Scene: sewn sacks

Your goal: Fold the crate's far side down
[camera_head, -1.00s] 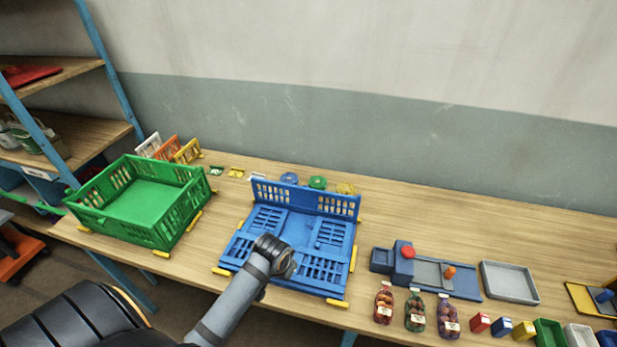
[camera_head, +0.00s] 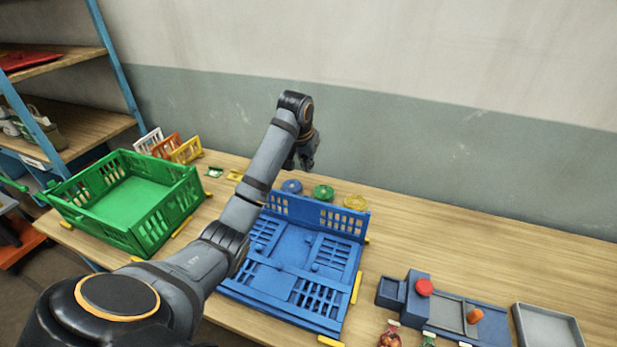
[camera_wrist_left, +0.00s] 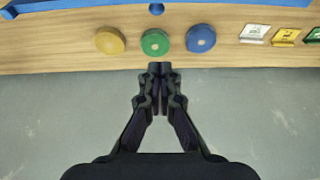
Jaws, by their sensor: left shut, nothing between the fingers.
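The blue crate (camera_head: 283,280) lies on the table with its other sides folded flat inside. Its far side (camera_head: 341,221) still stands upright, and my left arm hides part of that side's left end. My left gripper (camera_head: 306,166) is shut and empty, raised above and behind the far side near the wall. In the left wrist view the shut fingertips (camera_wrist_left: 160,68) point toward the table's back edge. A strip of the blue crate (camera_wrist_left: 85,5) shows at the top of that view. My right gripper is not in view.
Blue (camera_head: 292,186), green (camera_head: 323,192) and yellow (camera_head: 356,202) discs lie behind the crate. An upright green crate (camera_head: 165,238) stands at left. A blue-grey device with a red knob (camera_head: 424,287) and a grey tray (camera_head: 548,331) are at right. The wall is close behind.

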